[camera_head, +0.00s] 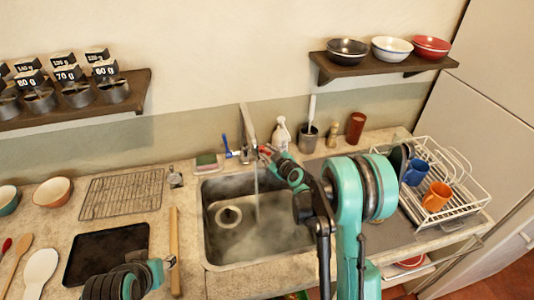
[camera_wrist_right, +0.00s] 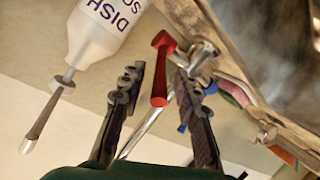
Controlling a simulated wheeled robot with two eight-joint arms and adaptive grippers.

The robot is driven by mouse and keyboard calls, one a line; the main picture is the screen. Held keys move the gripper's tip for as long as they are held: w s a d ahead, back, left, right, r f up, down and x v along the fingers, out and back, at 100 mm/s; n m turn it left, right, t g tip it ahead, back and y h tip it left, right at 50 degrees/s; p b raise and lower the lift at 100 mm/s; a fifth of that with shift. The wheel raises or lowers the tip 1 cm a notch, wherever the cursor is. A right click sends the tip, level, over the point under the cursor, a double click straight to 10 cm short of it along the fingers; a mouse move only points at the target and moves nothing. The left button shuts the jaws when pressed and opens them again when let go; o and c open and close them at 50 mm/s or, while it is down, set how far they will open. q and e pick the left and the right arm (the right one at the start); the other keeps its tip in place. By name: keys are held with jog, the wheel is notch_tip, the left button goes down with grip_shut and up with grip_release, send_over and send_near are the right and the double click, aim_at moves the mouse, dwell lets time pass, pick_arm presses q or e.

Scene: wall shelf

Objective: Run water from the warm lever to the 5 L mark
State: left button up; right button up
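The red lever (camera_head: 266,149) sits on the right of the metal faucet (camera_head: 248,125), and the blue lever (camera_head: 227,146) on its left. A thin stream of water (camera_head: 257,188) falls from the spout into the grey sink (camera_head: 207,232). The sink floor looks hazy; I cannot make out a 5 L mark. My right gripper (camera_head: 272,154) is at the red lever. In the right wrist view, the right gripper (camera_wrist_right: 156,98) has its fingers apart, with the red lever (camera_wrist_right: 160,70) between them in the picture. My left gripper (camera_head: 170,262) is low at the left; its fingers are unclear.
A dish soap bottle (camera_head: 281,134) stands close behind the right gripper, with a brush holder (camera_head: 308,138) and red cup (camera_head: 355,128) beyond. A dish rack (camera_head: 462,205) stands right. A rolling pin (camera_head: 175,240) and black tray (camera_head: 105,252) lie left of the sink.

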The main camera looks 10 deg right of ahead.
jog(key=v, duration=1.2)
dwell(6.8)
